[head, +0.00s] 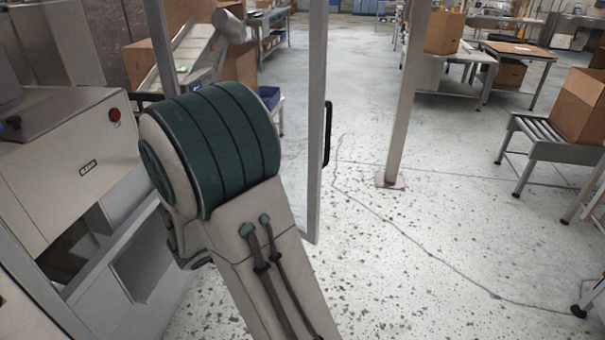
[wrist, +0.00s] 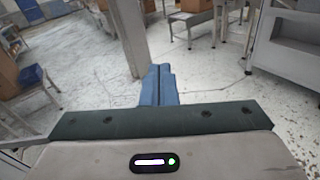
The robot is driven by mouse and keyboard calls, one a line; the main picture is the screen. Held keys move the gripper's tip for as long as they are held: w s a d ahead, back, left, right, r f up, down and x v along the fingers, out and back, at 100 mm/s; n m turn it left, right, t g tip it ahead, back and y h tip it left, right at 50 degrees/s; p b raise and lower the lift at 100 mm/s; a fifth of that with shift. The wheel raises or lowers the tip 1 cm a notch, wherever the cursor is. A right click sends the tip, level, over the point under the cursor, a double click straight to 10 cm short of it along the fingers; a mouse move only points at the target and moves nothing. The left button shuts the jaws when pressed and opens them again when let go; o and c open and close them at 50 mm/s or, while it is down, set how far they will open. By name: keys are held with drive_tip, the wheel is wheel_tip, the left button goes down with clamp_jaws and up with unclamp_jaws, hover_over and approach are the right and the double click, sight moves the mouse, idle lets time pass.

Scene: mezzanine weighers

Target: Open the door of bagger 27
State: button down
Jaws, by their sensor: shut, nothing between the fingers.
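A tall clear door panel in a pale metal frame (head: 316,60) stands right of my arm in the head view. A black bar handle (head: 327,133) is fixed on its right edge. The door appears swung out from the pale machine (head: 62,190) at left, which has a red button and a small dark label; I cannot read a number 27. My gripper (wrist: 158,85) shows in the wrist view as two blue fingers, shut together and empty, pointing over open floor. No handle shows near the fingers there. In the head view my arm hides the gripper.
A pale post (head: 401,100) on a floor plate stands right of the door. A roller conveyor (head: 555,150) with a cardboard box (head: 580,108) is at the right, and a worktable (head: 450,60) is behind.

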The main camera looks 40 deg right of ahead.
drive_tip(key=w+n+t, duration=0.1)
drive_tip(key=w+n, duration=0.1)
drive_tip(key=p, duration=0.3)
approach(316, 167)
drive_tip(key=shift+h, duration=0.3)
drive_tip(key=d, duration=0.4)
drive_tip(key=w+d, duration=0.1)
drive_tip(key=d, duration=0.1)
drive_tip(key=shift+w+d+f, duration=0.1)
drive_tip(key=shift+d+f, duration=0.2)
drive_tip(key=shift+d, duration=0.05)
